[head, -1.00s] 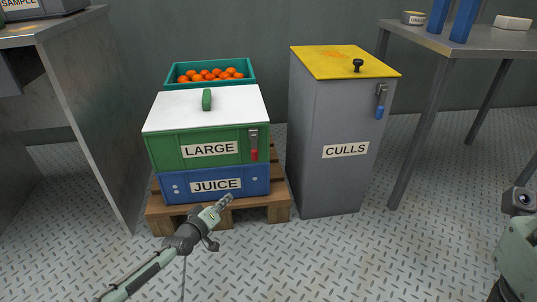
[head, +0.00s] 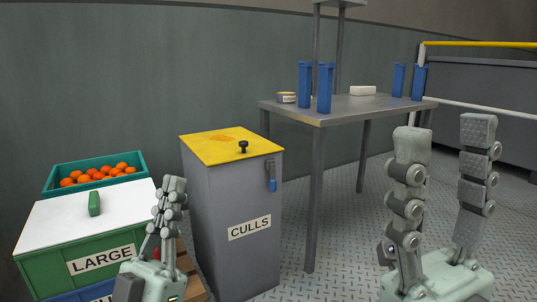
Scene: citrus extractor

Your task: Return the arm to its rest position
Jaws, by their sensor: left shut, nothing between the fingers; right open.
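My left gripper (head: 173,184) is at the lower left of the head view, fingers pointing up and shut with nothing between them. It appears in front of the gap between the green LARGE crate (head: 60,258) and the grey CULLS bin (head: 228,200). My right gripper (head: 444,140) is at the lower right, fingers pointing up, spread wide and empty. It appears in front of the metal floor, right of the grey table's near leg.
A teal crate of oranges (head: 60,192) stands behind the white-lidded crate. A yellow rail (head: 480,43) runs at the back right. Open floor (head: 345,240) shows between the grippers.

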